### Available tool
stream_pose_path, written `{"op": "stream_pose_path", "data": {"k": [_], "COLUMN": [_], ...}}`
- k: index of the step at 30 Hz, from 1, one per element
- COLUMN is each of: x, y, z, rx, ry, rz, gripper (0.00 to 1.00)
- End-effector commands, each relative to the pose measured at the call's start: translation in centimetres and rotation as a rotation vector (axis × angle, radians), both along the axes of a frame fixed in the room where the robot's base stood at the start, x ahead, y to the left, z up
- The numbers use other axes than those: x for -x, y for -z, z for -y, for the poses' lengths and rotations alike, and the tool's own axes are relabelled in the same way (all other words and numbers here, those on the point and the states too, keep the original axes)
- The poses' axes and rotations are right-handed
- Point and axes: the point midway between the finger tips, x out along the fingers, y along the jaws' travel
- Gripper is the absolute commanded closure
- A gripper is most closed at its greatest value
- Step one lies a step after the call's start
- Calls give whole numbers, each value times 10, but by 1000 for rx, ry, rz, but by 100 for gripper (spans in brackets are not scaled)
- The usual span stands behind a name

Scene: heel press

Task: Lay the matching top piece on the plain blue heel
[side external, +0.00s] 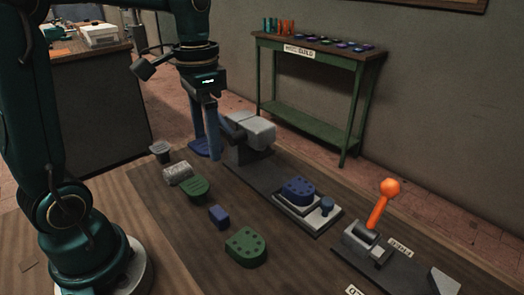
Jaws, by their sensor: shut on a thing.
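My gripper (208,143) is at the upper middle of the side external view, fingers pointing down. It is shut on a flat blue piece (201,151), partly hidden by the fingers; its exact shape is hard to tell. A blue heel-shaped block (298,188) sits on the light plate of a fixture, to the right of and nearer than my gripper. Dark spots show on its top. The held piece is apart from this block.
A grey machine head (254,131) stands just right of my gripper. Green pieces (246,247) (195,190), a small blue block (219,216) and a grey cup (160,151) lie on the table. An orange-handled lever (383,203) stands at right. A green shelf (320,50) stands behind.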

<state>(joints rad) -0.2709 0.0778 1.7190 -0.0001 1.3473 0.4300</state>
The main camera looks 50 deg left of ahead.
Motion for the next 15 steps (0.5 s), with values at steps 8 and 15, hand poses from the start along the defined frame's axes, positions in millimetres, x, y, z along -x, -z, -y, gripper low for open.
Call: {"op": "stream_pose_path", "data": {"k": [8, 15], "x": [-47, -87], "y": [-19, -18], "z": [26, 35], "rx": [-1, 0], "ry": [-144, -121], "rz": [2, -1], "gripper": [75, 75]}}
